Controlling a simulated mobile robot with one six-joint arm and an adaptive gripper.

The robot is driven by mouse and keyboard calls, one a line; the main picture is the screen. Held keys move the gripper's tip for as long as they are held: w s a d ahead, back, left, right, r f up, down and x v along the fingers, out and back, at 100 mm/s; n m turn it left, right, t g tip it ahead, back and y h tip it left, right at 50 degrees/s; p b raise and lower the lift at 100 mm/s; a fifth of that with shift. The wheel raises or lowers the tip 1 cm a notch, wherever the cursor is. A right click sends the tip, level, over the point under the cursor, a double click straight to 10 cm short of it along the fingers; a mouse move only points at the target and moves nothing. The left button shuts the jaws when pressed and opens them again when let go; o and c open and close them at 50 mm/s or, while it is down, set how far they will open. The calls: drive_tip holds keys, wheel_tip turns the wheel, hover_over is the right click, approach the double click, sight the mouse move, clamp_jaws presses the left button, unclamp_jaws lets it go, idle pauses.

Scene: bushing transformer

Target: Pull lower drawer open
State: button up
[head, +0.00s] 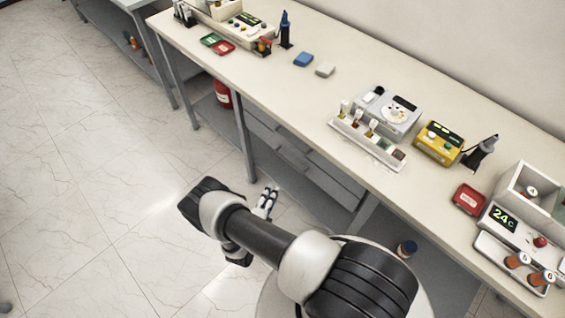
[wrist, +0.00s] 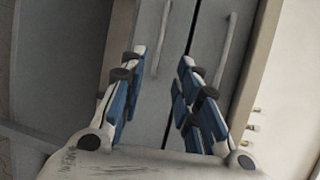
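The grey drawer unit (head: 325,183) hangs under the long bench in the head view, partly in shadow. In the wrist view, turned on its side, two grey drawer fronts stand side by side. The left one, apparently the lower drawer (wrist: 149,22), has a slim bar handle (wrist: 162,40). The right one, apparently the upper drawer (wrist: 211,28), has a similar handle (wrist: 228,42). My gripper (wrist: 163,57) is open and empty, its blue-padded fingers pointing at the fronts. The lower handle shows between the fingertips; contact cannot be told. In the head view my gripper (head: 267,203) is low before the bench.
The benchtop (head: 270,77) overhangs the drawers. A bench leg (head: 243,140) and a red cylinder (head: 222,94) stand left of the unit. The tiled floor (head: 90,170) at left is clear.

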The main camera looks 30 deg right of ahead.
drive_tip(key=b+x, duration=0.2)
drive_tip(key=x, duration=1.5)
drive_tip(key=shift+b, duration=0.35)
drive_tip(key=shift+s+d, duration=0.1)
drive_tip(key=shift+c, duration=0.4)
clamp_jaws()
